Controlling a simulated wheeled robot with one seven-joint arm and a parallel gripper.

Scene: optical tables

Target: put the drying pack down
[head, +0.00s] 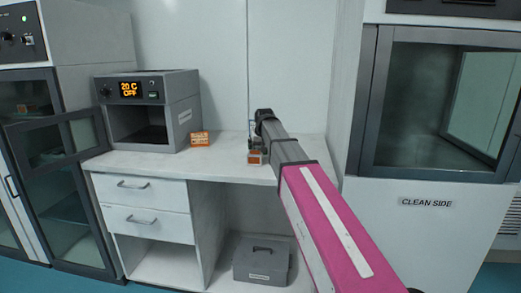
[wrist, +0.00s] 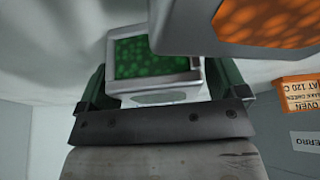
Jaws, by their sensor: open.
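My gripper (head: 258,146) is low over the white worktop, at the far end of my arm. In the wrist view its two dark fingers (wrist: 157,78) are open on either side of a pale box-shaped pack with a green beaded window (wrist: 152,56). I cannot tell whether the fingers touch it. A second grey pack with an orange beaded window (wrist: 265,20) overlaps it at the top right. In the head view a small orange-faced pack (head: 256,158) shows at the worktop by the gripper. My arm and gripper hide part of this area.
A grey oven (head: 183,112) reading 20 C OFF stands open at the left of the worktop (head: 225,168). An orange card (head: 200,139) stands to its right and also shows in the wrist view (wrist: 300,93). A cabinet marked CLEAN SIDE (head: 427,202) stands at the right.

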